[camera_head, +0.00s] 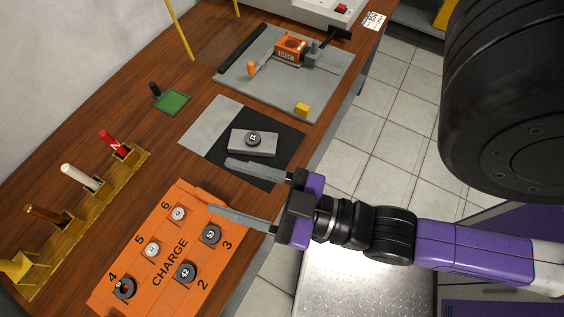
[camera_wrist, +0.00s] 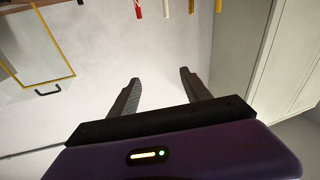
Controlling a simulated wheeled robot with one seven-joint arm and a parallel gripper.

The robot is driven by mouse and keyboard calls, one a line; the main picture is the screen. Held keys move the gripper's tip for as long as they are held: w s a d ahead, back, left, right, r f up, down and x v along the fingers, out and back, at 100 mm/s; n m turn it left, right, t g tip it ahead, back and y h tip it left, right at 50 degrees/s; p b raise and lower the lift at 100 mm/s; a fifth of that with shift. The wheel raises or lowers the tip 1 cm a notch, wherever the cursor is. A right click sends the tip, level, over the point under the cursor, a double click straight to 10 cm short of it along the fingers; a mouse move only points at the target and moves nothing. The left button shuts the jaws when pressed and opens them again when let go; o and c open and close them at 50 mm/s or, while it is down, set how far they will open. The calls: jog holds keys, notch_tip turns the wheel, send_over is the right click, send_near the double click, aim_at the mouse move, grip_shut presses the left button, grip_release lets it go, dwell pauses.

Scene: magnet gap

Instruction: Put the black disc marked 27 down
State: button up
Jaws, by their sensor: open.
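The orange CHARGE tray (camera_head: 150,285) holds dark discs, one at spot 3 (camera_head: 210,234), one at spot 2 (camera_head: 186,272) that seems marked 42, and one at spot 4 (camera_head: 124,288). I cannot tell which disc is 27. My gripper (camera_head: 218,186) is open, with nothing between its fingers, in front of the block and above the tray's far end. In the wrist view my gripper (camera_wrist: 160,76) is also empty.
Lighter discs sit at spot 6 (camera_head: 178,213) and spot 5 (camera_head: 152,249). A yellow rack (camera_head: 85,222) with several coloured rods stands left. A grey plate (camera_head: 240,85) with an orange device (camera_head: 290,47) lies at the back. A green pad (camera_head: 173,103) is left of the mats.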

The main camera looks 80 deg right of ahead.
jog(key=s+d+f+g+y, duration=0.1)
jog(key=s+d+f+g, duration=0.1)
jog(key=s+f+g, duration=0.2)
jog(key=s+f, duration=0.3)
jog(key=shift+s+d+f+m, duration=0.15)
jog(key=shift+s+m, duration=0.05)
jog(key=shift+m, duration=0.1)
dwell(0.8)
